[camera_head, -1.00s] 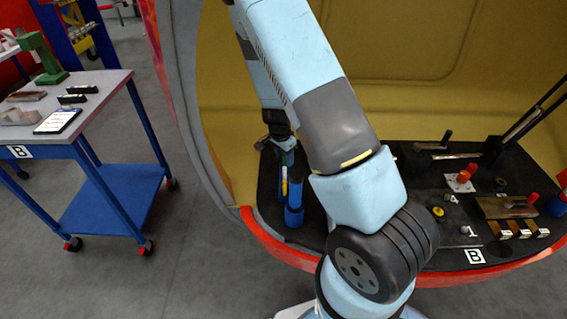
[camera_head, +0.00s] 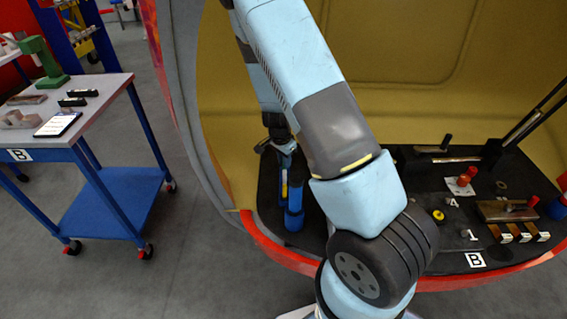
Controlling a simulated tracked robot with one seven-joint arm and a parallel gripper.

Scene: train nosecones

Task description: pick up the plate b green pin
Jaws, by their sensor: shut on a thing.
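My gripper (camera_head: 281,145) is at the back left of the dark tray (camera_head: 320,235), beyond my arm, small in the view. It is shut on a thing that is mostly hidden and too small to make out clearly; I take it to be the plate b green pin. Just below the gripper stand a blue upright piece with a yellow mark and a thicker blue cylinder (camera_head: 294,212). I cannot tell whether the held thing is clear of the tray. A white plate marked B (camera_head: 475,259) lies at the tray's front right.
My arm crosses the middle and hides part of the tray. A red pin (camera_head: 467,176), a yellow-topped knob (camera_head: 438,215) and a brown block (camera_head: 508,210) are on the right. A yellow curved wall (camera_head: 400,95) stands behind. A blue cart (camera_head: 85,140) is at left.

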